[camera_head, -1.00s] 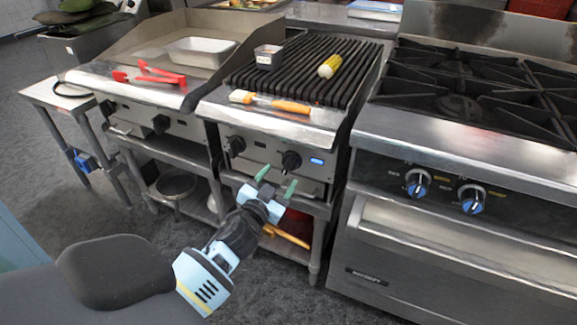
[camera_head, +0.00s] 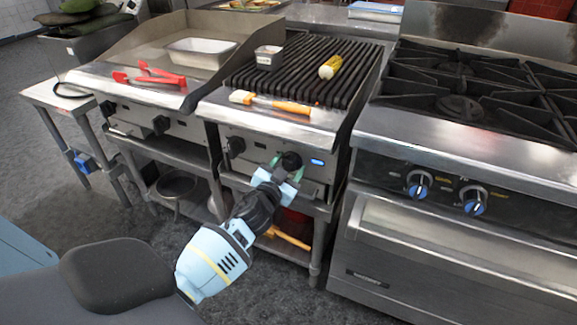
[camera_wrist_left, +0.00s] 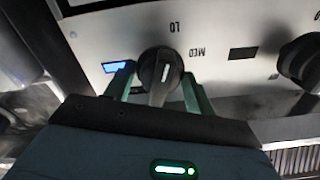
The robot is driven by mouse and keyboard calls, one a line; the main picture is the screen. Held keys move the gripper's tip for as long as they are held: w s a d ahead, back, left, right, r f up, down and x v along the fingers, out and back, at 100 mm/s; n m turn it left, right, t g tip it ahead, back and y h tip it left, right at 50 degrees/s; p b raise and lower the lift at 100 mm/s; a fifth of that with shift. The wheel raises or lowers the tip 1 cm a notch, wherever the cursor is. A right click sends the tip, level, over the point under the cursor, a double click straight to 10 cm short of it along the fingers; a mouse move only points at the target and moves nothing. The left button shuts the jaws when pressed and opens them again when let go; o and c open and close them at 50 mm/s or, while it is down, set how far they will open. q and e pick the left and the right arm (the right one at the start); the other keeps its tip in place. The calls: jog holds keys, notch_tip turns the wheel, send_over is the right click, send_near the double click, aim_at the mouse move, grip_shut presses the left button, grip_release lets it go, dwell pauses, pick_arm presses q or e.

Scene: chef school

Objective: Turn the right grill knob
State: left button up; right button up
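The right grill knob (camera_head: 291,160) is black and round, on the steel front panel of the grill (camera_head: 265,148), beside a small blue-lit display (camera_head: 317,162). In the left wrist view the knob (camera_wrist_left: 160,74) shows a white mark on its grip bar, with LO and MED lettering upside down near it. My left gripper (camera_head: 286,168) is at the knob, its two green fingers on either side. The wrist view shows gaps between fingers and knob, so it is open around it. My right gripper is not in view.
The left grill knob (camera_head: 236,146) shows also in the wrist view (camera_wrist_left: 300,62). A brush (camera_head: 270,102) and a corn cob (camera_head: 330,66) lie on the grill top. A range (camera_head: 460,150) with blue-marked knobs stands at the right. A shelf is below the grill.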

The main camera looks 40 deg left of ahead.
pick_arm(q)
jog(key=shift+c, duration=1.1)
jog(key=m, duration=0.7)
jog(key=shift+f+m, duration=0.1)
jog(key=shift+m, duration=0.2)
jog(key=shift+m+p, duration=0.35)
jog(key=shift+m, duration=1.65)
jog(key=o, duration=0.7)
jog(key=shift+c, duration=0.2)
